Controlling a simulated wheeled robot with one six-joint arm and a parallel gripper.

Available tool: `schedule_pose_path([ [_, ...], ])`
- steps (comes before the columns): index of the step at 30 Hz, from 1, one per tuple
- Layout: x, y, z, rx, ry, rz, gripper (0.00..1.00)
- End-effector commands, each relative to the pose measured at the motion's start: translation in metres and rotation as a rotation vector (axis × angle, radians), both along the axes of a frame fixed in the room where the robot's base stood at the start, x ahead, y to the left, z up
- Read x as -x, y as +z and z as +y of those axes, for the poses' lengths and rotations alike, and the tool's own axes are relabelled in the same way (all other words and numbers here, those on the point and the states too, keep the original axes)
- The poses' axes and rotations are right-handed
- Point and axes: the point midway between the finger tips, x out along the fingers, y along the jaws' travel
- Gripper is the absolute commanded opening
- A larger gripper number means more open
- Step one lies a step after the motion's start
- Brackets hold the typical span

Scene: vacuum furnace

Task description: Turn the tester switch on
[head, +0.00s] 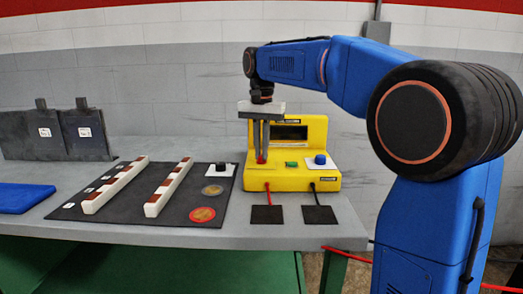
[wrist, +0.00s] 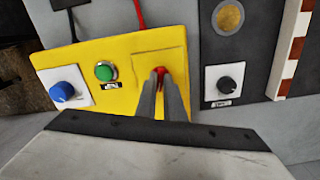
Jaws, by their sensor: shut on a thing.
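The yellow tester (head: 312,130) stands on the bench in front of the wall, with a dark display window (head: 289,132) on its upright back. My gripper (head: 262,154) points straight down over the left part of the tester's front ledge. Its fingers are shut on the red switch (wrist: 160,71), and only a bit of red shows at the fingertips. A green button (wrist: 105,71) and a blue knob (wrist: 63,91) on a white plate sit beside the switch on the tester (wrist: 118,101). The switch's exact position is hidden by the fingers.
A black mat (head: 120,215) left of the tester holds two white strips (head: 116,184) (head: 168,188), a black knob (head: 220,169) on a white plate, and two round discs (head: 203,214) (head: 213,190). Red and black leads run to dark pads (head: 267,214) in front of the tester.

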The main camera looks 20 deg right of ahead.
Motion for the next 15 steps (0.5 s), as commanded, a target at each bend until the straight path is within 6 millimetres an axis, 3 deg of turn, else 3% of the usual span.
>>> schedule_pose_path([
  [15, -0.0004, 0.0005, -0.0001, 0.0, -0.23, -0.002, 0.0],
])
